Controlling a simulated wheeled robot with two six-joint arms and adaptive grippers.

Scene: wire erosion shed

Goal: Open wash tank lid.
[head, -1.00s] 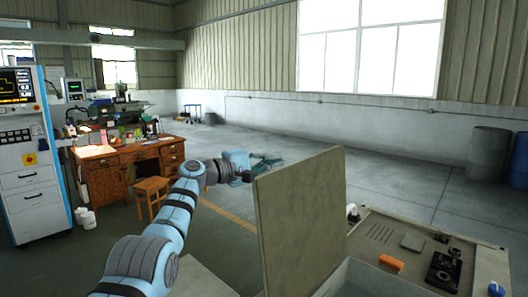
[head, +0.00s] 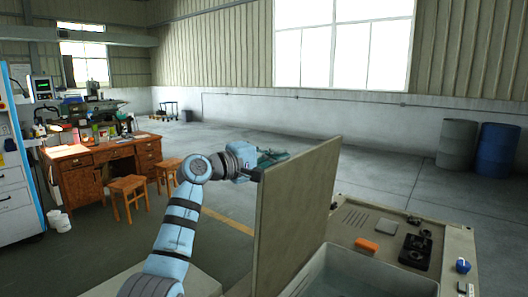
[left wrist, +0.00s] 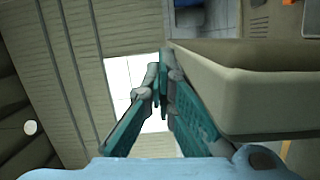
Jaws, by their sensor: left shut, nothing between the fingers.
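The wash tank lid (head: 295,220) is a flat beige panel standing up nearly vertical at the left side of the tank in the head view. It shows as the large beige slab (left wrist: 245,85) at right in the left wrist view. The open grey wash tank (head: 408,276) is to its right, partly hidden by the lid. My left gripper (head: 272,158) has teal fingers and is beside the lid's upper left edge. In the left wrist view its fingers (left wrist: 160,88) are together and empty, close to the slab; I cannot tell whether they touch it. My right gripper is not in view.
The machine top right of the tank carries an orange block (head: 366,246), a black fixture (head: 416,251) and a blue knob (head: 463,265). A wooden desk (head: 100,165) and stools (head: 129,193) stand at left. Barrels (head: 497,150) stand far right. The floor between is clear.

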